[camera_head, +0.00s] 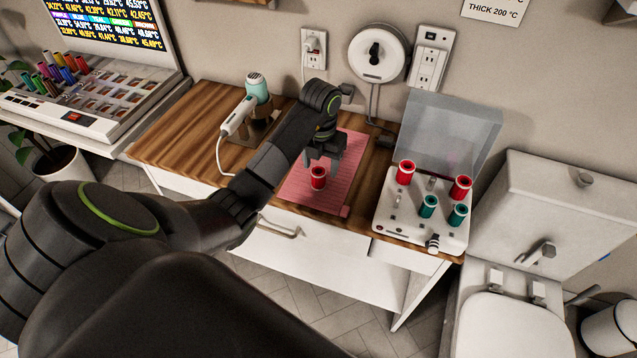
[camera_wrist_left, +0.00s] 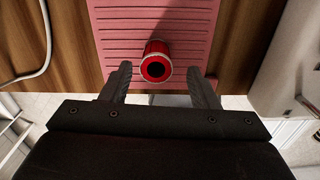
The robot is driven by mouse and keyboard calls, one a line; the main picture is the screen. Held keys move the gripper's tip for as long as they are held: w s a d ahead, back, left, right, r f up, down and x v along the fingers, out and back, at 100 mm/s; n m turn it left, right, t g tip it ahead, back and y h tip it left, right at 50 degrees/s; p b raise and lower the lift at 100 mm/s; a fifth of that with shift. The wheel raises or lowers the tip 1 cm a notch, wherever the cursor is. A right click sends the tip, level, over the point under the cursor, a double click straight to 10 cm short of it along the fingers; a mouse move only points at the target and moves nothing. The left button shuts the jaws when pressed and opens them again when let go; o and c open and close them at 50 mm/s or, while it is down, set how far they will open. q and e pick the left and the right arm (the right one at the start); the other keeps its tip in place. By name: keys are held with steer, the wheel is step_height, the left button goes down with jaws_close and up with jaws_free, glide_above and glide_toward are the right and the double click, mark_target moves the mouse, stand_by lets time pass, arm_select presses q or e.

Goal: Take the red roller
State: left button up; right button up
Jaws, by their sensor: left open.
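A red roller (camera_head: 318,178) stands upright on the pink ribbed mat (camera_head: 349,157) on the wooden table. In the left wrist view the red roller (camera_wrist_left: 156,66) shows its dark open end, just ahead of and roughly between the two fingertips. My left gripper (camera_head: 322,158) is open above the mat, close to the roller; its spread fingers also show in the left wrist view (camera_wrist_left: 165,82). The gap between fingers and roller is hard to judge. Two other red rollers, one at the left (camera_head: 405,172) and one at the right (camera_head: 460,188), stand on the white roller station. My right gripper is out of view.
The white roller station (camera_head: 385,215) with a clear raised lid (camera_head: 450,130) also holds teal rollers (camera_head: 428,207). A hair dryer (camera_head: 257,90) rests in a holder left of the mat. A cord hangs by it. A toilet (camera_head: 515,325) stands at the right.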

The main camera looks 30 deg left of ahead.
mark_target(318, 178)
arm_select(q)
steer(key=f, duration=0.2)
steer(key=f+p, duration=0.1)
steer(key=f, duration=0.1)
steer(key=shift+s+a+f, duration=0.15)
steer(key=shift+a+f, duration=0.05)
steer(key=shift+f, duration=0.55)
steer(key=shift+c, duration=0.3)
steer(key=c, duration=0.9)
